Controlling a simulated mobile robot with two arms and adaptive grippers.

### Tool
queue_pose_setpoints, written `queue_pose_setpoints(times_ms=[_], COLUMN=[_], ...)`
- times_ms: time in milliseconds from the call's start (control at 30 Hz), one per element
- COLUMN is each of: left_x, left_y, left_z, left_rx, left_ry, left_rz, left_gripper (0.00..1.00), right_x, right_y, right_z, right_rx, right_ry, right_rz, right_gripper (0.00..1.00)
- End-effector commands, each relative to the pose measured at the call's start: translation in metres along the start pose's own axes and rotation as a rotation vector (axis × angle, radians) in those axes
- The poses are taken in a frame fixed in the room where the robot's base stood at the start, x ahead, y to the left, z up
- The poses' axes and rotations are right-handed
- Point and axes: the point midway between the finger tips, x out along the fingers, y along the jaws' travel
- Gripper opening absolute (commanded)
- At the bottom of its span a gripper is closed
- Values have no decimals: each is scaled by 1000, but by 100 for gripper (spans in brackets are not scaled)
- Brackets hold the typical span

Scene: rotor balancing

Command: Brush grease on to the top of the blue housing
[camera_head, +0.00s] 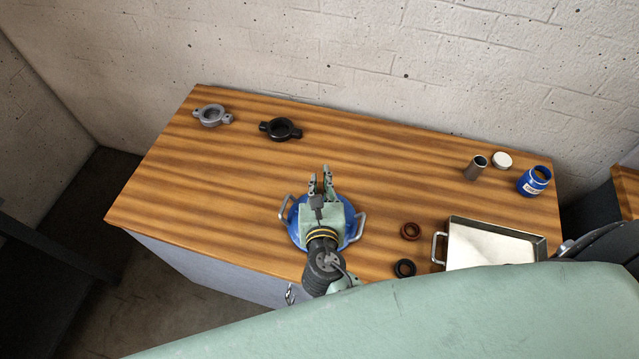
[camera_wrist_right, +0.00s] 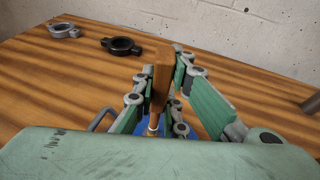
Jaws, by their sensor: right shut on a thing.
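The blue housing (camera_head: 351,218) stands near the table's front edge, with a metal handle on each side. My right gripper (camera_head: 320,182) is above it and hides most of its top. In the right wrist view my right gripper (camera_wrist_right: 170,85) is shut on a brush (camera_wrist_right: 161,78) with a brown wooden handle and a brass-coloured collar. The brush points down toward the blue housing (camera_wrist_right: 135,130); its bristles are hidden, so I cannot tell whether they touch. An open blue jar (camera_head: 534,182) with a white label stands at the table's right end. My left gripper is not in view.
A white lid (camera_head: 502,160) and a grey cup (camera_head: 476,169) stand near the jar. A metal tray (camera_head: 441,249), a brown ring (camera_head: 410,231) and a black ring (camera_head: 404,268) lie right of the housing. Grey (camera_head: 212,115) and black (camera_head: 281,129) clamps lie back left.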

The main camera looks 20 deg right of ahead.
Motion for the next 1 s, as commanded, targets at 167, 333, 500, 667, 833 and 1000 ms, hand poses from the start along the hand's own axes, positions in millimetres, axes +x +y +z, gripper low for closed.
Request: queue_pose_setpoints(times_ms=[167, 333, 500, 667, 833, 1000], left_x=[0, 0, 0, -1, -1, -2], left_y=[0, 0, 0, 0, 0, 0], left_z=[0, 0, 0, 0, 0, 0], left_rx=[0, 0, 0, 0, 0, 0], left_ry=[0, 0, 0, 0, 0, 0], left_rz=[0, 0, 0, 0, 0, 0], left_gripper=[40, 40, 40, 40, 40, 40], right_x=[0, -2, -6, -10, -15, -20], right_y=[0, 0, 2, 3, 5, 7], right_z=[-1, -1, -3, -4, -6, -7], right_rx=[0, 0, 1, 0, 0, 1], right_ry=[1, 1, 2, 1, 2, 2], right_rz=[0, 0, 0, 0, 1, 1], right_gripper=[0, 0, 0, 0, 0, 0])
